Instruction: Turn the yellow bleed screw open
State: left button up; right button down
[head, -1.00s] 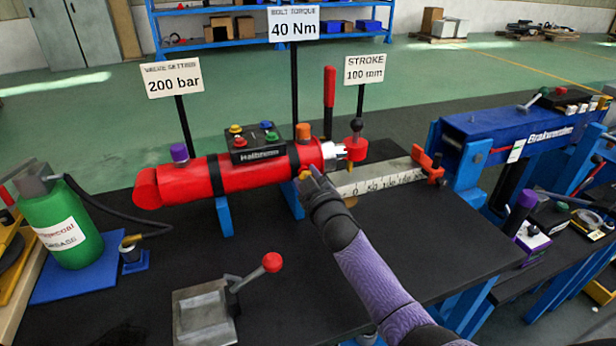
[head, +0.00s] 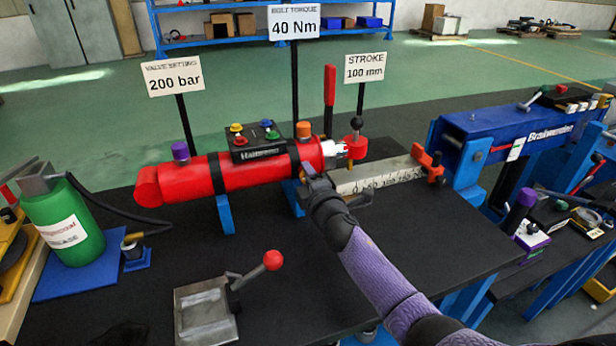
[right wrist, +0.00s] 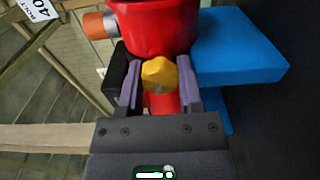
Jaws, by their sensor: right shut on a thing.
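The yellow bleed screw (right wrist: 158,75) shows in the right wrist view as a faceted yellow head under the end of the red cylinder (right wrist: 155,25). My right gripper (right wrist: 158,88) has one finger on each side of it and is shut on it. In the head view my right gripper (head: 312,180) is at the near side of the red cylinder (head: 240,172), close to its rod end. It hides the yellow screw there. My left gripper is not in view.
An orange cap (head: 304,130) and a purple cap (head: 180,151) stand on the cylinder. A white ruler (head: 380,176) lies right of my gripper. A red-knobbed lever (head: 272,260) stands on the black bench in front. A green bottle (head: 65,225) is at left.

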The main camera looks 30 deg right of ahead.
jog(key=n, duration=0.4)
jog(key=shift+f+n, duration=0.1)
jog(key=shift+n, duration=1.3)
jog(key=shift+c, duration=1.3)
grip_release()
jog(key=p+v, duration=0.2)
jog(key=v, duration=0.8)
jog(key=shift+p, duration=0.4)
